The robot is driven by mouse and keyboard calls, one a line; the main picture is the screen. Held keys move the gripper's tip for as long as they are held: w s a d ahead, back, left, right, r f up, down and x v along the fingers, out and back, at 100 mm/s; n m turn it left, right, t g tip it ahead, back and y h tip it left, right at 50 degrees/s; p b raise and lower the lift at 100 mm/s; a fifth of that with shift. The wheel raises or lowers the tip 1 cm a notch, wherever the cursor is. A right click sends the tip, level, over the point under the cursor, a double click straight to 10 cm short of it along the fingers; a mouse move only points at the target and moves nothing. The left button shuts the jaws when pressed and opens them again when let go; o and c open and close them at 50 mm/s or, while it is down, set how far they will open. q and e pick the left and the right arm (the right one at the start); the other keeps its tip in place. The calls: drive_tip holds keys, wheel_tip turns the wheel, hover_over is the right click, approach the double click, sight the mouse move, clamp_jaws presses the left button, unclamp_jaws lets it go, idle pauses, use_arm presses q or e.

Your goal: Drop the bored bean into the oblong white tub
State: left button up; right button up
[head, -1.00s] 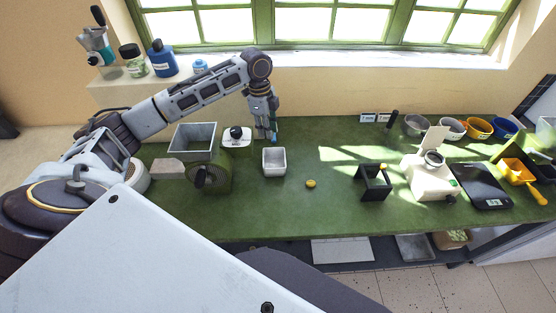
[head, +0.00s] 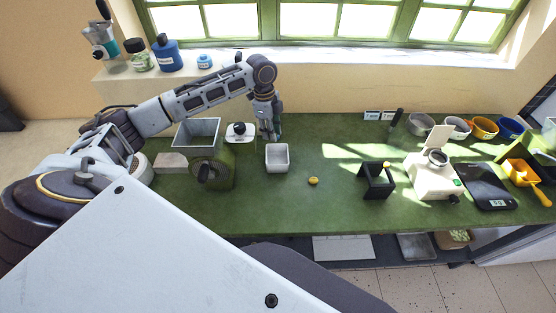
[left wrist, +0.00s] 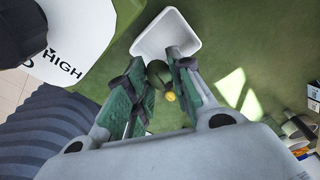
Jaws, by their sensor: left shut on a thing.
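The small white tub (head: 277,165) stands on the green bench; it also shows in the left wrist view (left wrist: 151,47), just beyond my fingertips. My left gripper (head: 273,136) points down at the tub's back edge, above the bench. In the left wrist view its green-padded fingers (left wrist: 160,78) are shut on a small dark olive bean (left wrist: 155,70). The bean's far side and any bore in it cannot be made out. In the head view the bean is hidden by the fingers. My right gripper is not in view.
A small yellow piece (head: 313,181) lies on the bench right of the tub. A grey bin (head: 197,146), a white scale-like device (head: 240,140) and a round dark ribbed thing (head: 212,175) stand left. A black stand (head: 376,180) and white machine (head: 433,178) stand right.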

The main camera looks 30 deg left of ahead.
use_arm(q)
drive_tip(key=shift+f, duration=2.3)
drive_tip(key=o, duration=0.8)
drive_tip(key=shift+s+a+r, duration=0.1)
drive_tip(key=shift+a+r, duration=0.15)
drive_tip(key=shift+r, duration=1.75)
drive_tip(key=shift+w+a+r, duration=0.1)
drive_tip(key=shift+a+r, duration=0.15)
drive_tip(key=shift+r, duration=1.7)
drive_tip(key=shift+s+a+r, duration=0.1)
drive_tip(key=shift+a+r, duration=0.15)
drive_tip(key=shift+r, duration=1.75)
drive_tip(key=shift+s, duration=0.1)
